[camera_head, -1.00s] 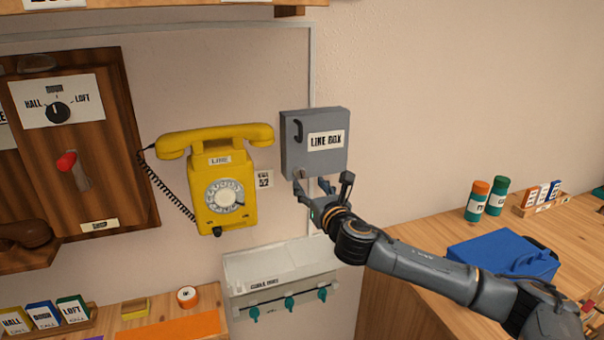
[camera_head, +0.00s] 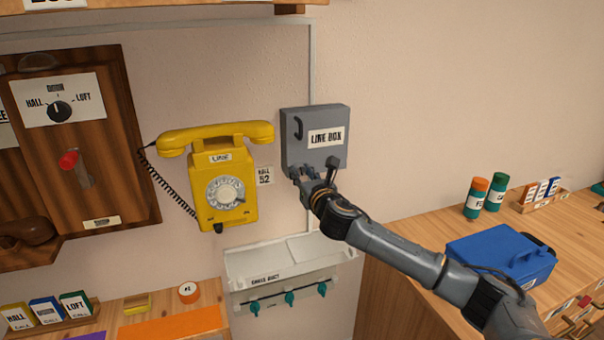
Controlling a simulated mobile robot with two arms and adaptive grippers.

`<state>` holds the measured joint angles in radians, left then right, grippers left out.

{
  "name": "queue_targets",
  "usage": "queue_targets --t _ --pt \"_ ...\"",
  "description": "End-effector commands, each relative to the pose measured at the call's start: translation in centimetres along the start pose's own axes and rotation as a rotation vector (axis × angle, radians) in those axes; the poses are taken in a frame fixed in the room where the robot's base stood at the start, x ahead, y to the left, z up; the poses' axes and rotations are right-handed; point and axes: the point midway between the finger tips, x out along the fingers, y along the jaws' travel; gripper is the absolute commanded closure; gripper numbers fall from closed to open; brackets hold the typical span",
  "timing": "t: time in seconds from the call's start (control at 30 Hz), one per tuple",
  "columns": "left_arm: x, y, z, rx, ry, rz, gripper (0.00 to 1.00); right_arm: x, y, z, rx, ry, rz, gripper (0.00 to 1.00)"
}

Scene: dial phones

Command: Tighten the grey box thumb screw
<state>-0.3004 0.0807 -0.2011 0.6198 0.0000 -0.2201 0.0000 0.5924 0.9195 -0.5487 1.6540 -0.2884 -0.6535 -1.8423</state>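The grey box (camera_head: 308,118), labelled LINE BOX, is mounted on the wall right of the yellow phone, with its lid closed and a dark handle at its upper left. My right gripper (camera_head: 302,176) is at the box's lower left edge, with its fingers pointing up toward it. The thumb screw is hidden or too small to make out behind the fingers. The fingers look close together, but I cannot tell whether they are closed on the screw. My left gripper is not in view.
The yellow dial phone (camera_head: 222,180) hangs left of the box. A white cable duct (camera_head: 290,268) with teal knobs is below. A blue case (camera_head: 500,252) and two bottles (camera_head: 476,198) stand on the right-hand wooden counter (camera_head: 420,228). The wall right of the box is bare.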

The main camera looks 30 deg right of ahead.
Motion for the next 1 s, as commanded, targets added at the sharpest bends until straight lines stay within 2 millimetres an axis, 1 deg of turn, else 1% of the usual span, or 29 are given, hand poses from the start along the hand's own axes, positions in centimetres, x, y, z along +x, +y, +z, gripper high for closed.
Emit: queue_targets --t 0.03,0.07,0.27,0.47,0.67,1.0 --pt "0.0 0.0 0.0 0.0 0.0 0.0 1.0 0.0 0.0 0.0 0.0 0.0 0.0 0.97" --pt "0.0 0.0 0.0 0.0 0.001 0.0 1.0 0.0 0.0 0.0 0.0 0.0 0.0 1.0" --pt "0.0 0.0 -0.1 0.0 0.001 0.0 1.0 0.0 0.0 0.0 0.007 0.0 0.0 1.0" --pt "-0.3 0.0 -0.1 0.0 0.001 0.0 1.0 0.0 0.0 0.1 0.064 0.001 0.0 1.0" --pt "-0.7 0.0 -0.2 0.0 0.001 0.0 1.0 0.0 0.0 0.1 0.195 0.001 0.0 1.0" --pt "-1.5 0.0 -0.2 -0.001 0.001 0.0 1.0 0.0 0.1 0.1 0.51 0.001 -0.001 1.0"
